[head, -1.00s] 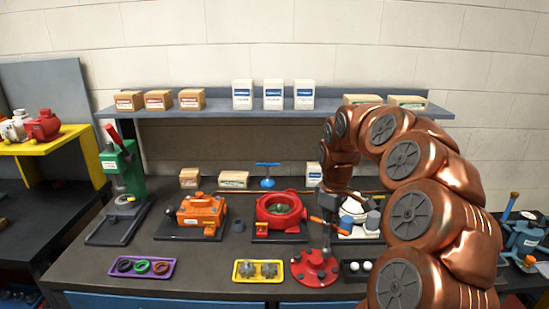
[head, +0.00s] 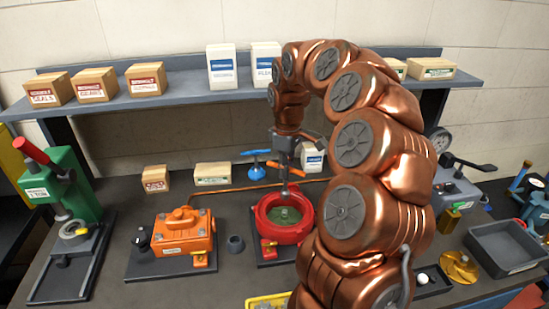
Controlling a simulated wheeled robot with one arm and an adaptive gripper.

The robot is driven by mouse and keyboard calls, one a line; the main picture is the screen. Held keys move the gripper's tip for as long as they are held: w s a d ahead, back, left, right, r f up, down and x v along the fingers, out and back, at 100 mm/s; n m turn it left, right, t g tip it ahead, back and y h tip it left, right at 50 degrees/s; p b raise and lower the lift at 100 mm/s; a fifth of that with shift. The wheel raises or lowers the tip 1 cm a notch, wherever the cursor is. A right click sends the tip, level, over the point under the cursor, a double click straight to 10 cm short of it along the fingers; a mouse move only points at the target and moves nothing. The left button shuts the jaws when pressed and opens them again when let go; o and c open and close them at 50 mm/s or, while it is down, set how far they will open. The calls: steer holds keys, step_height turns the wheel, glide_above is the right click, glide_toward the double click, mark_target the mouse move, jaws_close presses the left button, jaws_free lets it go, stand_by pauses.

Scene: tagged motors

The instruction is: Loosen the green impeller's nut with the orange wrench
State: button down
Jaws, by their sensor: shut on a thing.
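The red pump housing (head: 268,228) stands on a dark base at the middle of the bench, open at the top. The green impeller (head: 291,217) sits inside its bowl; its nut is too small to make out and lies partly behind the tool tip. My gripper (head: 286,160) points down above the bowl and is shut on the orange wrench (head: 292,162). The orange handle sticks out to both sides of the gripper. The wrench's grey shaft (head: 285,190) hangs upright towards the impeller. I cannot tell whether its tip touches the nut.
A green press (head: 62,190) is at far left. A blue-handled valve (head: 255,160) stands behind the housing. A grey tray (head: 506,247) is at right. My arm hides the bench right of the housing.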

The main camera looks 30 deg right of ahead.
mark_target(285, 190)
steer(key=shift+w+f, duration=0.1)
steer(key=m+b, duration=0.1)
steer(key=f+m+b, duration=0.1)
steer(key=shift+m, duration=0.4)
steer(key=m+b, duration=0.1)
steer(key=m, duration=0.1)
steer(key=f+m, duration=0.1)
steer(key=m, duration=0.1)
steer(key=shift+b, duration=0.4)
steer(key=m, duration=0.2)
steer(key=m+b, duration=0.1)
steer(key=m, duration=0.1)
steer(key=m+b, duration=0.1)
steer(key=m, duration=0.2)
steer(key=shift+f, duration=0.4)
steer(key=shift+f+m+b, duration=0.3)
steer(key=shift+m+b, duration=0.2)
steer(key=shift+b, duration=0.15)
steer(key=m+b, duration=0.4)
steer(key=b, duration=0.1)
steer(key=m+b, duration=0.2)
steer(key=shift+f, duration=0.35)
steer(key=m+b, duration=0.4)
steer(key=shift+f, duration=0.15)
steer(key=shift+m+b, duration=0.8)
steer(key=shift+m, duration=1)
